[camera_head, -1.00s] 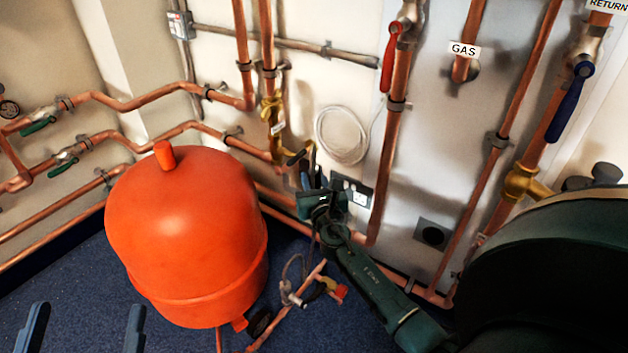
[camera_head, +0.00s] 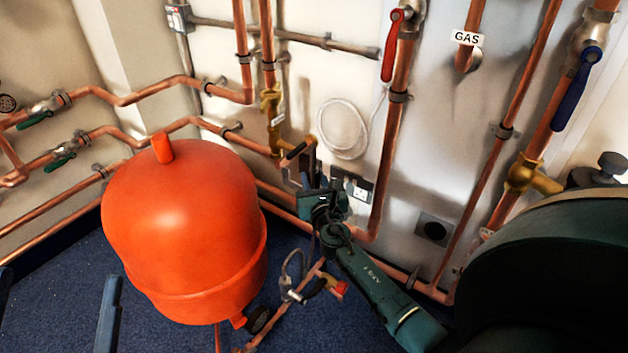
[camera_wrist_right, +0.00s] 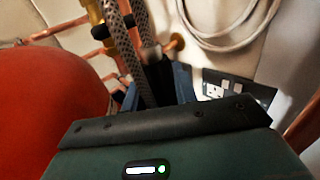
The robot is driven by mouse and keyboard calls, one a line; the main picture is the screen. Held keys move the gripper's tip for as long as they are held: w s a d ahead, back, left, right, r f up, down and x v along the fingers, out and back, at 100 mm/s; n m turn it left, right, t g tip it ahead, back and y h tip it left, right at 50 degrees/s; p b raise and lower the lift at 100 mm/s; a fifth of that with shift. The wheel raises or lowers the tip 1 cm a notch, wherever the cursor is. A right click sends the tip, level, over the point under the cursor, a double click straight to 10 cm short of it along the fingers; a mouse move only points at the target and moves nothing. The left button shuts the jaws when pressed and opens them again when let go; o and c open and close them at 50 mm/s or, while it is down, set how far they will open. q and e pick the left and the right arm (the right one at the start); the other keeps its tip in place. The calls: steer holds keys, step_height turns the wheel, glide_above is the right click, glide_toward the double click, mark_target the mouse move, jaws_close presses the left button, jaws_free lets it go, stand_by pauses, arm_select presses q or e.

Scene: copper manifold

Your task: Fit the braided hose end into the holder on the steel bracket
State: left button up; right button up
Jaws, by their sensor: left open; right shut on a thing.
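My right gripper (camera_head: 303,172) is at the wall behind the orange tank, below the brass valve (camera_head: 271,105). In the right wrist view its blue fingers (camera_wrist_right: 160,90) are shut on a dark hose end (camera_wrist_right: 157,75) with a silver collar. Grey braided hose (camera_wrist_right: 122,60) runs up beside it, out of the top of the picture. In the head view the hose end is small and partly hidden by the gripper. I cannot make out the steel bracket or its holder for certain. My left gripper (camera_head: 60,277) is open and empty at the lower left, over the blue floor.
The orange tank (camera_head: 185,230) stands just left of my right gripper. Copper pipes (camera_head: 395,130) line the wall. A socket (camera_head: 355,188) and a coiled white cable (camera_head: 342,128) are close behind. Fittings with a grey loop (camera_head: 290,272) sit low by the tank. Floor at lower left is clear.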

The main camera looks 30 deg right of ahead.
arm_select(q)
steer(key=shift+f, duration=0.25)
arm_select(e)
steer(key=shift+f, duration=0.25)
steer(key=o, duration=1.1)
steer(key=shift+f, duration=0.15)
arm_select(q)
steer(key=shift+b, duration=0.3)
arm_select(e)
steer(key=shift+f, duration=0.1)
steer(key=shift+s, duration=0.1)
arm_select(q)
steer(key=f+n+y+p, duration=0.1)
steer(key=f+n+g+y+p, duration=0.1)
steer(key=shift+s+d+f+p, duration=0.1)
steer(key=shift+s+p, duration=0.2)
steer(key=shift+s, duration=0.05)
arm_select(e)
steer(key=v, duration=1.3)
steer(key=shift+r, duration=0.4)
